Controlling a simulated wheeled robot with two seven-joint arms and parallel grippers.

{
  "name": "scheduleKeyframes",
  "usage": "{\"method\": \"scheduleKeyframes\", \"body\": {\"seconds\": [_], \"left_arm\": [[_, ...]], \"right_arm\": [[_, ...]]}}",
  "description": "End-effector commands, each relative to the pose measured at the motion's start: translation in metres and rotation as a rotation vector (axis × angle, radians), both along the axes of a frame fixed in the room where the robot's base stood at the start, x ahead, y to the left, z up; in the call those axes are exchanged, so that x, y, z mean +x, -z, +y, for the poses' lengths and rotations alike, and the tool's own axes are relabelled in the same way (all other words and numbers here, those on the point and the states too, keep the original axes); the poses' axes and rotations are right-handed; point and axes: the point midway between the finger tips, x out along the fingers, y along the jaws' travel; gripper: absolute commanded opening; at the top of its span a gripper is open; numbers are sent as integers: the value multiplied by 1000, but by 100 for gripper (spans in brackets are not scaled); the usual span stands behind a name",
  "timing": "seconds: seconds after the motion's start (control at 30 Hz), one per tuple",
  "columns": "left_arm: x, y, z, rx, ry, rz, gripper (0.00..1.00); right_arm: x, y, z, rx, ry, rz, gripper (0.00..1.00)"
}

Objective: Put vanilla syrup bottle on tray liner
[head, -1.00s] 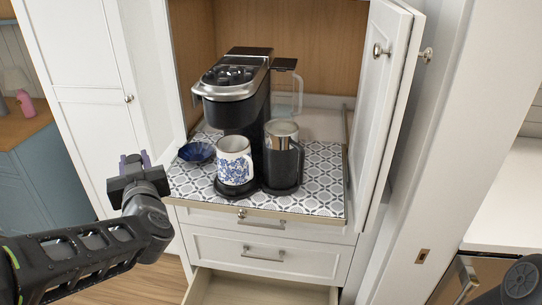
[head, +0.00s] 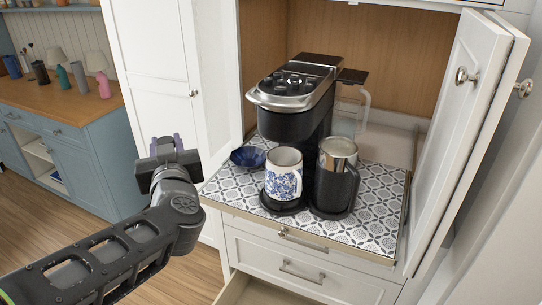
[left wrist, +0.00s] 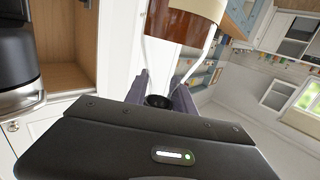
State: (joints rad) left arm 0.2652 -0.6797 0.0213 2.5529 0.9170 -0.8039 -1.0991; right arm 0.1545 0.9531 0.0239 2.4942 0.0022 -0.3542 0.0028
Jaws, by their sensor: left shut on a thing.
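The tray liner (head: 376,223) is a grey and white patterned sheet on the pull-out shelf of the open cabinet. My left gripper (head: 166,146) is left of the liner's front left corner, apart from it. In the left wrist view its fingers (left wrist: 160,98) are shut around a dark cap or neck. Beyond them is a clear, bottle-like body with an amber-brown band (left wrist: 185,27), which I take to be the vanilla syrup bottle. No label is readable, and the bottle does not show in the head view. My right gripper is out of view.
On the liner stand a coffee machine (head: 288,121), a blue-patterned white mug (head: 281,180), a dark steel-topped jug (head: 335,185) and a blue bowl (head: 247,157). The liner's front right part is bare. An open cabinet door (head: 470,120) stands at right, and a drawer is open below.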

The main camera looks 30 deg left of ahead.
Motion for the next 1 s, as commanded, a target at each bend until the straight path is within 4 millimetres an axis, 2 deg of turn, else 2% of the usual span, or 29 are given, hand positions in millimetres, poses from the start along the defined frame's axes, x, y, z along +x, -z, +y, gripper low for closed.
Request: {"method": "scheduleKeyframes", "body": {"seconds": [0.17, 0.27, 0.8, 1.0], "left_arm": [[11, -4, 1, 1, 0, 0, 0], [25, -5, 2, 2, 2, 1, 0], [144, -3, 15, 2, 1, -2, 0], [171, -3, 19, 2, 0, -3, 0]], "right_arm": [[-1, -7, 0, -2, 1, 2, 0], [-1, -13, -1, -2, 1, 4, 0], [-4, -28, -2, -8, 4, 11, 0], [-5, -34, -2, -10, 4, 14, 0]]}}
